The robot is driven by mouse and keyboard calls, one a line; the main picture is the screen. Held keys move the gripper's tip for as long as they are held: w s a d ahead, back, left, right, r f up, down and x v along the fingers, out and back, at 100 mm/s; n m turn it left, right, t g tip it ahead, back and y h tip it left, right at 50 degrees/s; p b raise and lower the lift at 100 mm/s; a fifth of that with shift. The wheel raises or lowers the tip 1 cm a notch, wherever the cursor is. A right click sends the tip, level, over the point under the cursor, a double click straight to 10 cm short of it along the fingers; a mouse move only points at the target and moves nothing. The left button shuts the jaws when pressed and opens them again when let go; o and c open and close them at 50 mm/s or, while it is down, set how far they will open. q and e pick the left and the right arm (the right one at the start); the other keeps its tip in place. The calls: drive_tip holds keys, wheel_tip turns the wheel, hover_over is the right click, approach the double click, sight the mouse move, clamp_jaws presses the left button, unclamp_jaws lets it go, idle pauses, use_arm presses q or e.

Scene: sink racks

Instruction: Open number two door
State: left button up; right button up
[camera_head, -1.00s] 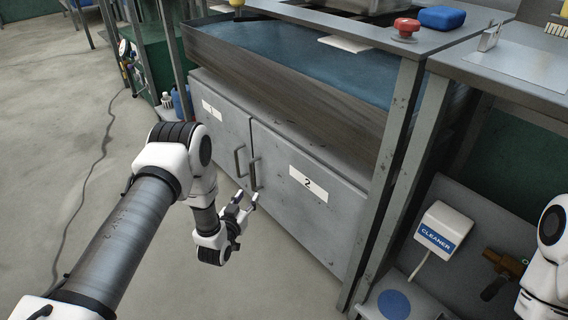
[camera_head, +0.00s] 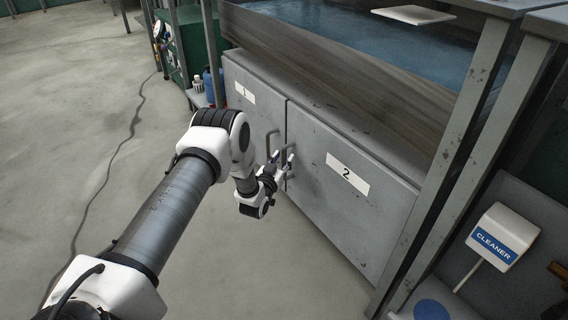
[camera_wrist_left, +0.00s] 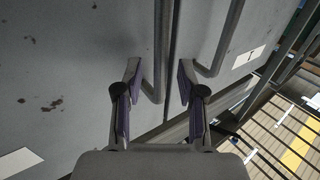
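The grey cabinet door with the "2" label (camera_head: 355,205) is closed, flush with the number one door (camera_head: 250,105) on its left. In the head view my left gripper (camera_head: 282,160) is at the handle of door two, near its left edge, and partly hides it. In the left wrist view the gripper's two fingers (camera_wrist_left: 158,80) are apart. The door two handle (camera_wrist_left: 160,50) runs between them; I see no clear contact. The door one handle (camera_wrist_left: 225,40) is just outside the right finger. My right gripper is not in view.
A sink basin (camera_head: 330,55) with blue inside sits above the doors. The floor (camera_head: 60,130) on the left is clear except for a cable (camera_head: 88,200).

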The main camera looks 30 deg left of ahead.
use_arm(q)
drive_tip(key=shift+w+a+r, duration=0.1)
drive_tip(key=shift+w, duration=0.4)
clamp_jaws()
drive_tip(key=shift+s, duration=0.1)
